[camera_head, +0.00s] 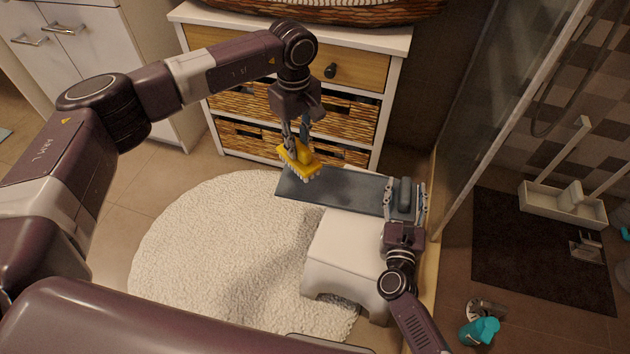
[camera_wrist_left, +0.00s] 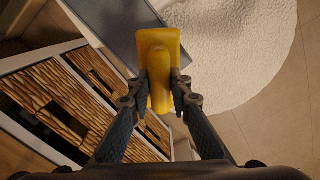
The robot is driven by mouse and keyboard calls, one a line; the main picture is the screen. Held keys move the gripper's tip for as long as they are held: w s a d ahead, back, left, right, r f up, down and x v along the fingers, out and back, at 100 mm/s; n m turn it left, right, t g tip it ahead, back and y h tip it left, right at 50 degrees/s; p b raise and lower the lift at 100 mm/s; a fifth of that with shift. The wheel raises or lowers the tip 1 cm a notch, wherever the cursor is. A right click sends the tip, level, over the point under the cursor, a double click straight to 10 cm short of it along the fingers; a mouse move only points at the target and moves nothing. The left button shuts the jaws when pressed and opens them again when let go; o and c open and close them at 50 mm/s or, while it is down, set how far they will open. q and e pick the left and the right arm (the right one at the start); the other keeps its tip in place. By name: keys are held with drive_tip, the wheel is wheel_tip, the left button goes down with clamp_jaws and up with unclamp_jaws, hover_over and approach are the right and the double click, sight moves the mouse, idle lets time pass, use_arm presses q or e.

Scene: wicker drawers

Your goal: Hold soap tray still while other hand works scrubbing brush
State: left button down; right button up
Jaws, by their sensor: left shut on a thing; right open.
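My left gripper (camera_head: 302,143) is shut on the yellow scrubbing brush (camera_head: 300,158), gripping its raised handle. The brush, with pale bristles facing down, is at the left end of the long dark grey soap tray (camera_head: 345,191); I cannot tell whether it touches. In the left wrist view the brush (camera_wrist_left: 159,50) sits between the fingers, in front of the tray (camera_wrist_left: 112,22). My right gripper (camera_head: 405,192) is open at the tray's right end, its fingers on either side of a dark rounded block (camera_head: 404,196). Whether they touch it is unclear.
The wicker drawer cabinet (camera_head: 350,125) stands close behind. A glass shower panel (camera_head: 490,110) rises at the right. A teal bottle (camera_head: 480,330) is on the floor at lower right.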

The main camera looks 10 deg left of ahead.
sight(405, 205)
use_arm(q)
drive_tip(key=shift+r+p, duration=0.3)
drive_tip(key=shift+r, duration=0.1)
use_arm(e)
drive_tip(key=shift+s, duration=3.5)
drive_tip(key=shift+r, duration=0.1)
